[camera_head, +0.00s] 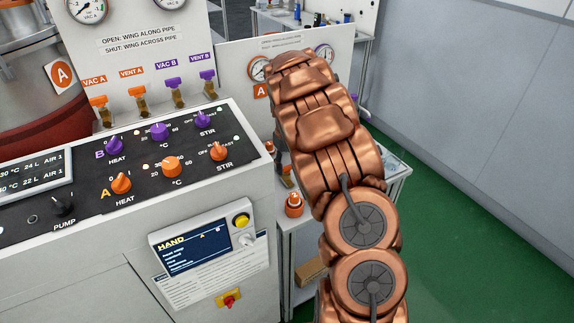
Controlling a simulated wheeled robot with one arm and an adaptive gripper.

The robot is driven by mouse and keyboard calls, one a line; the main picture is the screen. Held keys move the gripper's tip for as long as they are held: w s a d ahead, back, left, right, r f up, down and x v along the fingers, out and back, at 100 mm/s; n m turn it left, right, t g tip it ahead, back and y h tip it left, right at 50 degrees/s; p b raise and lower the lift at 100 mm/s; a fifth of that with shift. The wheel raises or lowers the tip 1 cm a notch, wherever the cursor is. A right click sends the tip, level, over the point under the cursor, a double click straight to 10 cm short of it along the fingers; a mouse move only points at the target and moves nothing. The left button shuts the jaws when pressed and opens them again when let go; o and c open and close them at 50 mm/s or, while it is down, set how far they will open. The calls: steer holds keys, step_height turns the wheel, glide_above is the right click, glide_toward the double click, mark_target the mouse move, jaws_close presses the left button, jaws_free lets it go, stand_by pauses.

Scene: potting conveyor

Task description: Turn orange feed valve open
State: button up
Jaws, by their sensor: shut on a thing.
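My copper-coloured arm rises through the middle of the camera_head view and bends away behind its own links. My gripper is hidden behind it, so its jaws and anything between them do not show. I cannot pick out an orange valve marked as feed; the area behind my arm is covered. A rear panel (232,62) with an orange A label (261,91) and a gauge (257,68) stands partly behind my arm. A small orange-topped part (294,205) sits on the bench just left of my arm.
The control console (215,180) with orange and purple knobs stands close on the left. Orange wing valves for VAC A (99,102) and VENT A (132,87) are above it. A display box (205,240) juts from its front. Green floor (470,230) is clear on the right.

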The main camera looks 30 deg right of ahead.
steer(key=shift+f+m, duration=0.1)
steer(key=shift+m, duration=0.2)
steer(key=m+b, duration=0.2)
steer(key=m, duration=0.1)
steer(key=shift+f, duration=0.1)
steer(key=m+b, duration=0.2)
steer(key=m, duration=0.3)
steer(key=m+b, duration=0.1)
steer(key=m, duration=0.3)
steer(key=shift+m, duration=0.4)
steer(key=shift+m+b, duration=0.3)
steer(key=shift+m, duration=1.7)
steer(key=o, duration=1.1)
steer(key=shift+o, duration=0.2)
